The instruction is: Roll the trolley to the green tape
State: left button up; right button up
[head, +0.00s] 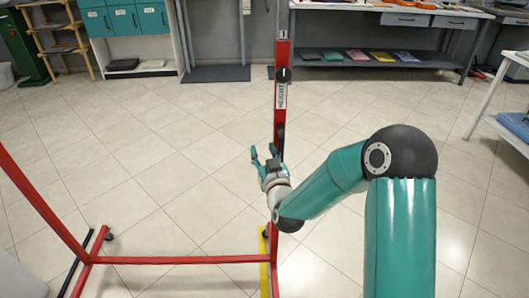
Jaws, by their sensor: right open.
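The trolley looks like a red metal frame on casters, with a tall post (281,110), a low crossbar (180,260) and a slanted bar at the left. The post carries a white label and black fittings. My right gripper (263,153) is open and empty, just left of the post at about mid-height. I cannot tell whether it touches the post. I see no green tape on the visible floor. My left gripper is not in view.
A yellow strip (264,272) lies by the post's foot. A workbench (365,60) with folded coloured items on its lower shelf stands at the back right. Teal cabinets (125,20) and a wooden rack (60,45) stand back left. A white table (497,95) is at right. The middle tiles are clear.

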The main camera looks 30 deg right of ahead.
jog(key=b+v, duration=1.9)
jog(key=shift+s+b, duration=0.2)
jog(key=shift+b, duration=0.15)
dwell(2.0)
